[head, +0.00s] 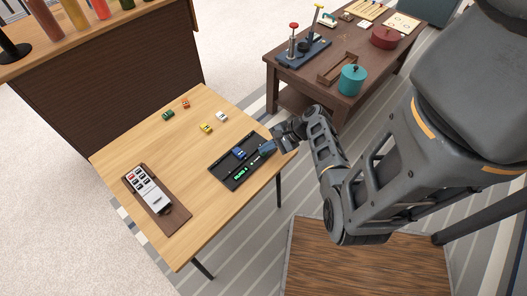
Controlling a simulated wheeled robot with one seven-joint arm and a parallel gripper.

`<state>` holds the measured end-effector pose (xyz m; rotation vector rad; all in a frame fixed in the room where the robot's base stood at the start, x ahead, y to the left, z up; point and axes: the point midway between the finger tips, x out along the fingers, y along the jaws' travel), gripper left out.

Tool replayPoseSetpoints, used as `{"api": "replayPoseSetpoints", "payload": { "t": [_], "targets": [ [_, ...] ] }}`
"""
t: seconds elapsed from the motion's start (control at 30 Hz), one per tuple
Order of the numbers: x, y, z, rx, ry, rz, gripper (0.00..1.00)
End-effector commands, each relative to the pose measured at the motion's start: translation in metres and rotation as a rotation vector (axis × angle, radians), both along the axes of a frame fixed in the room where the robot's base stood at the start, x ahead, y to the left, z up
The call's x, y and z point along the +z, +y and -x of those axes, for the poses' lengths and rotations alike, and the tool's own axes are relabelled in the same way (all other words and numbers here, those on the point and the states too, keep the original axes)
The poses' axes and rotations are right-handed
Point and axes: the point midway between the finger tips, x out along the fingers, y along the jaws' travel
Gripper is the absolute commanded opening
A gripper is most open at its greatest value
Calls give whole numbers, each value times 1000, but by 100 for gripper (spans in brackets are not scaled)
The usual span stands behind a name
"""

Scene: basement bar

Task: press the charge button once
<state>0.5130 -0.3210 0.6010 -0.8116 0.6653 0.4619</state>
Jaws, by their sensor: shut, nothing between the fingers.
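A black charging panel (228,179) lies on the light wooden table, near its right edge. A small blue toy car (238,152) sits on its far side, and small green lit marks show along its near side. I cannot pick out the charge button; it may be too small to see or hidden by my gripper. My gripper (267,149) is shut and empty at the panel's right end, close to it. I cannot tell whether the fingertips touch the panel.
A white device (149,189) with red and dark squares lies on a brown board at the left. Green (168,114), orange (186,103), yellow (206,127) and white (222,116) toy cars stand behind the panel. A dark table (300,84) with a teal pot is beyond.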

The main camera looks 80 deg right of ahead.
Motion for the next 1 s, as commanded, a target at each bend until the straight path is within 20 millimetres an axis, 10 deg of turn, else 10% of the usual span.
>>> {"api": "replayPoseSetpoints", "payload": {
  "t": [1.0],
  "targets": [
    [14,0,0,0,0,0,0]
  ]
}}
